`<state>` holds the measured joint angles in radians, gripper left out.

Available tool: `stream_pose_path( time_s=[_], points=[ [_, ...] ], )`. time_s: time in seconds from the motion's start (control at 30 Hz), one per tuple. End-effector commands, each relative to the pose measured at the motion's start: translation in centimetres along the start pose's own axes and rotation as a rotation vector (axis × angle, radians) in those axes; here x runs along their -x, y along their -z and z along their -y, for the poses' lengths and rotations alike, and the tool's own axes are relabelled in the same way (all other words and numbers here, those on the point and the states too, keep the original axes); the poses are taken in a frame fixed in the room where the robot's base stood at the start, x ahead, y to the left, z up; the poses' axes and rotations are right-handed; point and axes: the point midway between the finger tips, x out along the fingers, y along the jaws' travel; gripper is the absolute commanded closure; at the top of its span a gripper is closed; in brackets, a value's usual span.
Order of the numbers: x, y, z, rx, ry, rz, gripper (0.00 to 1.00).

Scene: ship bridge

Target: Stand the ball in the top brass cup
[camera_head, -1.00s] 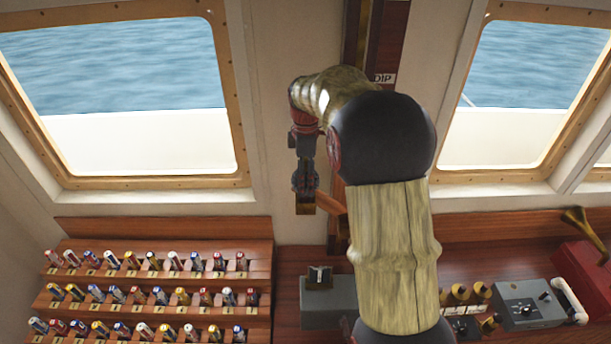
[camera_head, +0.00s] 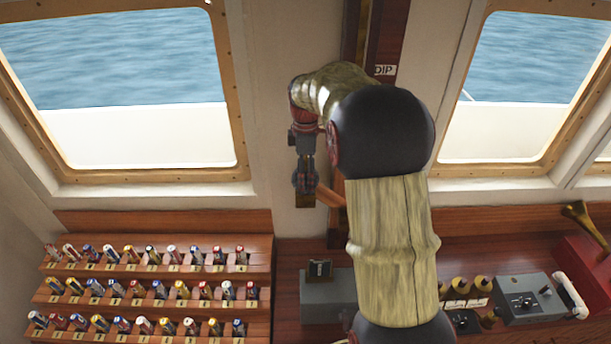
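My gripper (camera_head: 305,200) hangs pointing down in front of the wall between the two windows. Its fingers are seen edge-on, with a brass-coloured piece at the lower end, and I cannot tell whether they are open or shut. A dark rounded shape sits among the fingers; I cannot tell whether it is the ball or part of the gripper. The ball is not clearly visible elsewhere. A dark wooden wall board (camera_head: 388,40) with a "DIP" label (camera_head: 385,70) runs down behind my arm. No brass cup is clearly visible on it; my arm hides much of the board.
A stepped wooden rack (camera_head: 150,269) with several coloured rolls stands at the lower left. A grey box (camera_head: 326,300) sits below my gripper. At the right are a grey control box (camera_head: 525,305), a white handset (camera_head: 570,295) and a red box (camera_head: 590,262) with a brass lever (camera_head: 578,220).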

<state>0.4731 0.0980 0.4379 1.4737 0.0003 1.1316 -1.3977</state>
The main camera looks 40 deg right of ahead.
Motion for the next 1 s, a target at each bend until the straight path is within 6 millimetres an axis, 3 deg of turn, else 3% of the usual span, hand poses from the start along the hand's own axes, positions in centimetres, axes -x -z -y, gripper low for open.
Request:
stream_pose_path(
  time_s=[0.13, 0.57, 1.0],
  points=[
    [0.0, 0.0, 0.0, 0.0, 0.0, 0.0, 0.17],
    [0.8, 0.0, 0.0, 0.0, 0.0, 0.0, 0.17],
    [9.0, 0.0, -0.1, 0.0, -0.003, 0.0, 0.17]
  ],
)
